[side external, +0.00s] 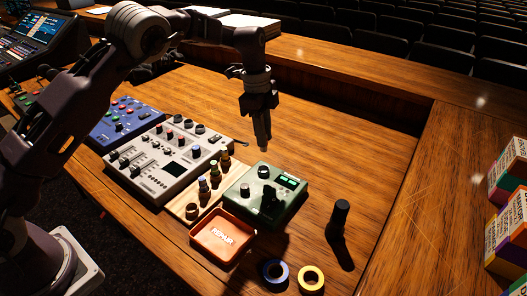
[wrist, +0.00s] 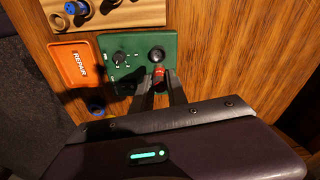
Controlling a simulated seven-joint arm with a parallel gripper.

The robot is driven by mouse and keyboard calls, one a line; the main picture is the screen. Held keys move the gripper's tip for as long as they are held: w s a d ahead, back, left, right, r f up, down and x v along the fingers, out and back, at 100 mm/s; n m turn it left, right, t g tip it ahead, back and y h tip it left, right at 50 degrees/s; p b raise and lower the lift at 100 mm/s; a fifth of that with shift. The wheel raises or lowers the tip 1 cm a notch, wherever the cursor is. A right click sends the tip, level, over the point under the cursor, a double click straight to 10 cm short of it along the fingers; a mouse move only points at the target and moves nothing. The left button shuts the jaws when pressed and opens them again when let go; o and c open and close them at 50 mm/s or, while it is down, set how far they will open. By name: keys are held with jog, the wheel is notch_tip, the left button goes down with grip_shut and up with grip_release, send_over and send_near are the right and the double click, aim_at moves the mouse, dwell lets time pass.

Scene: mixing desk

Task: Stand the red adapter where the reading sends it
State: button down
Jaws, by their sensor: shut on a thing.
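My gripper (side external: 263,148) is shut on the red adapter (wrist: 159,71), seen between the fingertips in the wrist view. In the side view the adapter is too small and dark to make out. My gripper hangs in the air over the far side of the green tester box (side external: 246,212). The tester has dark knobs and a small lit green display (side external: 288,181), whose reading is too small to read. An orange tray marked REPAIR (side external: 222,237) sits in front of it. A pale wooden rack (side external: 178,208) with several adapters stands left of the tester.
A white mixer (side external: 165,160) and a blue mixer (side external: 125,125) stand to the left. A blue tape roll (side external: 275,272), a yellow tape roll (side external: 311,278) and a black upright cylinder (side external: 338,217) stand at the front. Colourful boxes (side external: 508,220) are at far right. The desk behind the cylinder is clear.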

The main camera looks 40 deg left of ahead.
jog(key=s+r, duration=0.1)
jog(key=r, duration=0.1)
jog(key=m+g, duration=0.1)
jog(key=m, duration=0.8)
send_over(223, 239)
notch_tip(223, 239, down, 6)
jog(key=f, duration=0.7)
jog(key=shift+w+a, duration=0.15)
jog(key=shift+a, duration=0.15)
jog(key=shift+f, duration=0.1)
jog(key=shift+f, duration=0.1)
jog(key=c, duration=1.3)
grip_release()
